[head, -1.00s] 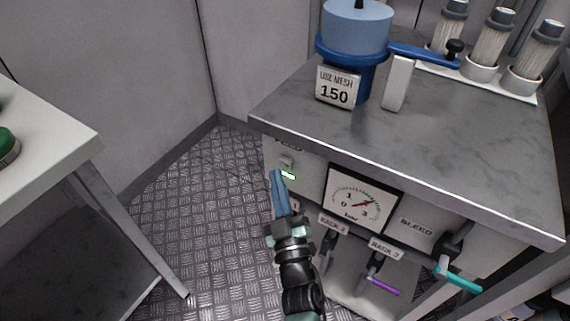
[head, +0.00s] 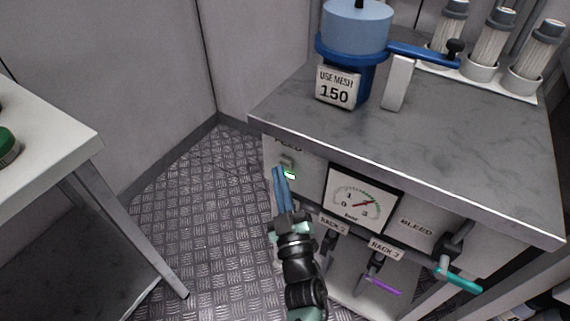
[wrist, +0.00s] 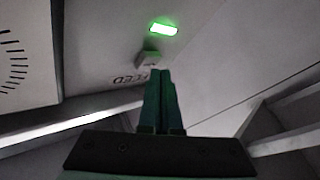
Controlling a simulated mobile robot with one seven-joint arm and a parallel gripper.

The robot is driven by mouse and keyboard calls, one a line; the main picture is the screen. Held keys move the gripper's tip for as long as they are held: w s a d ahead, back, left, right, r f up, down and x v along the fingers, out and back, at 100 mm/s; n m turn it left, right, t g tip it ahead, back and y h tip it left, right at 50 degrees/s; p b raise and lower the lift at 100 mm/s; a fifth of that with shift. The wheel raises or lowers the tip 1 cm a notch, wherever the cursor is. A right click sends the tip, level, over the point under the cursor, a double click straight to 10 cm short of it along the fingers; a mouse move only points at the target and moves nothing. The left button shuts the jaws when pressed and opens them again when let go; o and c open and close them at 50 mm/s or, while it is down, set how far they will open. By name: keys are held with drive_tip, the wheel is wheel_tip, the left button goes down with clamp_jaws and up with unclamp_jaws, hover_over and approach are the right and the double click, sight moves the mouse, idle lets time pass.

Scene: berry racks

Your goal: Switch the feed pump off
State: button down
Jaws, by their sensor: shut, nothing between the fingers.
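The feed pump switch (head: 286,162) is a small grey rocker on the left of the cabinet front, under a partly hidden FEED label. A lit green lamp (head: 290,175) sits just below it. In the wrist view the switch (wrist: 148,58) and the glowing green lamp (wrist: 163,29) lie just beyond the fingertips. My gripper (head: 278,171) has its blue fingers together with nothing between them, the tips close to the switch and lamp. In the wrist view my gripper (wrist: 160,73) points at the switch; I cannot tell whether it touches.
A pressure gauge (head: 357,202) is right of the switch. Rack valve handles, one purple (head: 383,287), and a teal bleed handle (head: 458,279) stick out below. The worktop edge (head: 400,180) overhangs the panel. A white table (head: 60,140) stands left, with open floor (head: 190,200) between.

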drive_tip(key=shift+w+d, duration=0.25)
drive_tip(key=shift+w, duration=0.1)
idle(0.4)
drive_tip(key=shift+s+a, duration=0.55)
drive_tip(key=shift+s, duration=0.2)
drive_tip(key=s+a, duration=0.3)
drive_tip(key=s, duration=0.2)
drive_tip(key=shift+a, duration=0.25)
idle(0.5)
